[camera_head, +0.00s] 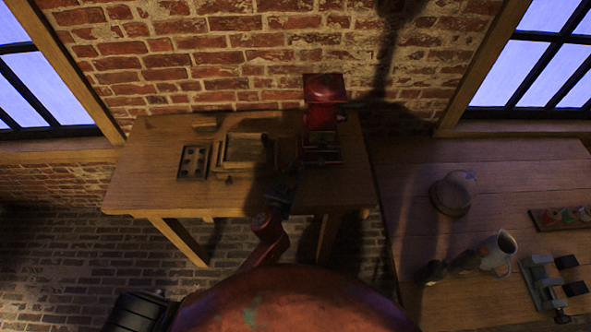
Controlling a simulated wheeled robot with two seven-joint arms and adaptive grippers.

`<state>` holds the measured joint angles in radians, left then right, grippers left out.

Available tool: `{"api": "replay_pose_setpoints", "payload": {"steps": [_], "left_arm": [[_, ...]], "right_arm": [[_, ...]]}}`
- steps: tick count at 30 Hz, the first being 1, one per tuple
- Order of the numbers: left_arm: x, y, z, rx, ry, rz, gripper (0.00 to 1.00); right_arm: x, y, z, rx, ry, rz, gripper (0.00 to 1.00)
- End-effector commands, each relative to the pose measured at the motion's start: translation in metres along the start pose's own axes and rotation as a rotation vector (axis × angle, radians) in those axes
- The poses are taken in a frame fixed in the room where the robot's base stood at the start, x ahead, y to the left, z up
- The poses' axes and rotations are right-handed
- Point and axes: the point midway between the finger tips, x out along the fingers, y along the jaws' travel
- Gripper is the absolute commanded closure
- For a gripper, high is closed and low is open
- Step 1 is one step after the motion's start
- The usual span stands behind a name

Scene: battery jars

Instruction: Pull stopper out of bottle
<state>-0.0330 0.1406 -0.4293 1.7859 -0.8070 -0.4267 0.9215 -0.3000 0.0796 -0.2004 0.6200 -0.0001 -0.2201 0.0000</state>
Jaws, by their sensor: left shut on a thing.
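My left gripper (287,187) is a dark shape over the front right part of the wooden table (140,188), below the red machine. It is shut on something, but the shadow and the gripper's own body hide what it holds. No bottle or stopper can be made out clearly. My right gripper is not in view.
A red machine (323,90), a wooden box (247,150) and a dark block with round holes (193,162) stand on the table. On the right-hand table (410,185) are a round domed object (453,194), a pale jug (497,254) and a metal fixture (545,283).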

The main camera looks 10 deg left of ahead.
Motion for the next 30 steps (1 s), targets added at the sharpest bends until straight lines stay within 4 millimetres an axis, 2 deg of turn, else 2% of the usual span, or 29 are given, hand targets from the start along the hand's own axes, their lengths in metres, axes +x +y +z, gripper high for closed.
{"api": "replay_pose_setpoints", "payload": {"steps": [3, 14, 15, 22, 30], "left_arm": [[0.0013, 0.0000, 0.0083, 0.000, 0.000, 0.000, 1.00], [0.0017, 0.0001, 0.0113, 0.000, 0.001, 0.000, 1.00], [0.0015, 0.0000, 0.0105, 0.000, 0.001, 0.000, 0.79], [0.0014, 0.0002, 0.0098, 0.000, 0.002, 0.000, 0.63], [0.0013, 0.0002, 0.0089, 0.001, 0.002, 0.000, 0.63]], "right_arm": [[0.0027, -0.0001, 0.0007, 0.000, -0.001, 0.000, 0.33], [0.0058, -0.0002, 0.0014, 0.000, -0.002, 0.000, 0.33], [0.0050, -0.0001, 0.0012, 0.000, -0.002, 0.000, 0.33], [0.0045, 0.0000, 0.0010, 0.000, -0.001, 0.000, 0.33], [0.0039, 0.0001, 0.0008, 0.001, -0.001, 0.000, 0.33]]}}
